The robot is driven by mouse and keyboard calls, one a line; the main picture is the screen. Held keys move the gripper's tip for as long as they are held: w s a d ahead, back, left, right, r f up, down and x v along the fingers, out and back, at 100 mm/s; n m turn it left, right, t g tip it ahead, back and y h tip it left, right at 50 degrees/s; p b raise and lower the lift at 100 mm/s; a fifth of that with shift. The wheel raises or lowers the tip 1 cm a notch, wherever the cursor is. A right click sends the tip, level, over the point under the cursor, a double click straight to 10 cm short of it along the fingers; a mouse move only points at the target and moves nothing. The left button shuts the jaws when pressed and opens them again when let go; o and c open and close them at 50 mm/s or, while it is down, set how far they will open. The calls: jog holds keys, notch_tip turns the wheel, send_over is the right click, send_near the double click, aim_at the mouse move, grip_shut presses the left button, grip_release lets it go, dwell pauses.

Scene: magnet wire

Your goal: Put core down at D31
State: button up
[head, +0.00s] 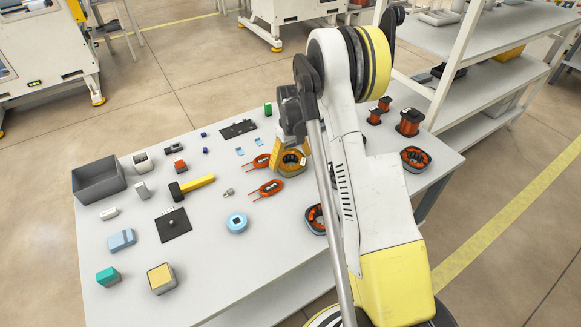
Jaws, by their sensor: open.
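My gripper (285,158) is low over the table's far middle, its yellow finger beside a ring-shaped core (293,168) with a dark centre and a yellow-orange rim. The core seems to rest on the table; contact with the fingers is too small to tell. My gripper is open, and my arm hides part of it and of the table to its right. Other ring-shaped parts are a light blue ring (237,223), a dark and orange stator-like part (415,158) at the right, and a similar one (316,218) half hidden by my arm. No D31 mark is readable.
Two orange coils (268,189) with leads lie left of the core. A hammer-like yellow tool (192,186), a black plate (173,224), small blocks and a grey bin (99,180) fill the left. Copper spools (409,122) stand right.

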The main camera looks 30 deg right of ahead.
jog(key=shift+f, duration=0.55)
jog(key=shift+r, duration=0.1)
jog(key=c, duration=1.1)
jog(key=shift+c, duration=0.2)
